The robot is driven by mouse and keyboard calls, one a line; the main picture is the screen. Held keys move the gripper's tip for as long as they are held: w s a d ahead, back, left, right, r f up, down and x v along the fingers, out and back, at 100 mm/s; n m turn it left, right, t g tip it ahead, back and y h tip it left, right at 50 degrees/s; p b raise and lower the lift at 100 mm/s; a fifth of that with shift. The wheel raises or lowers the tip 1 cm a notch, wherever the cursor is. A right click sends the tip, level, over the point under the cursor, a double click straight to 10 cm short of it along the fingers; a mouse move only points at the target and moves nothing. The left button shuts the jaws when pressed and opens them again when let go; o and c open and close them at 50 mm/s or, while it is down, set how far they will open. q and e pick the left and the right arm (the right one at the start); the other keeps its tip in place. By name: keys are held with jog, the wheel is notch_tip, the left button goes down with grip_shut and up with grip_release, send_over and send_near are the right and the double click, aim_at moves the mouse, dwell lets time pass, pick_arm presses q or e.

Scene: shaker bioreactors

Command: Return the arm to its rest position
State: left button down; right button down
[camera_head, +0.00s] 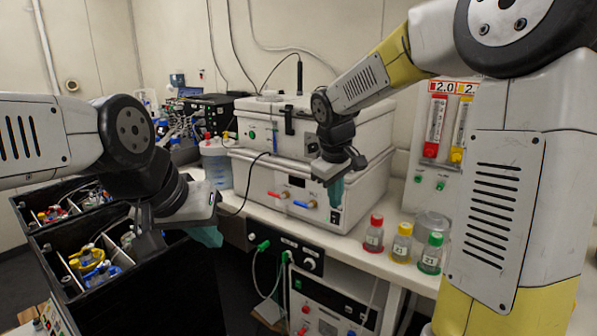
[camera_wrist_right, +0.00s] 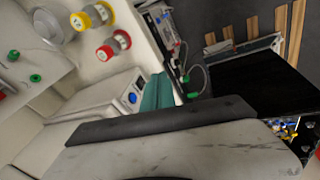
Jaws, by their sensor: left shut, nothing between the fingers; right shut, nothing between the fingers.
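My right arm comes in from the right in the head view, and its gripper (camera_head: 335,191) hangs in front of the white shaker boxes. Its teal fingers are shut with nothing between them; they also show in the right wrist view (camera_wrist_right: 157,92). My left gripper (camera_head: 207,236) is at the lower left, above and beside the black bin. Its teal fingers are shut and empty, partly hidden by its own body. Neither gripper is seen touching anything.
The stacked white shaker units (camera_head: 262,185) stand on the bench. Bottles with red (camera_head: 374,233), yellow (camera_head: 402,242) and green (camera_head: 431,253) caps stand at the bench front. The black bin (camera_head: 150,290) holds coloured parts at left. A flow-meter panel (camera_head: 436,150) is at right.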

jog(key=s+d+r+m+t+y, duration=0.1)
jog(key=s+d+r+m, duration=0.1)
jog(key=s, duration=0.9)
jog(key=s+d+r+m+t+y, duration=0.1)
jog(key=s+m, duration=0.4)
jog(key=s, duration=0.5)
jog(key=shift+s+d+r+t+y, duration=0.4)
jog(key=shift+d+r+y, duration=0.2)
jog(key=shift+d, duration=0.1)
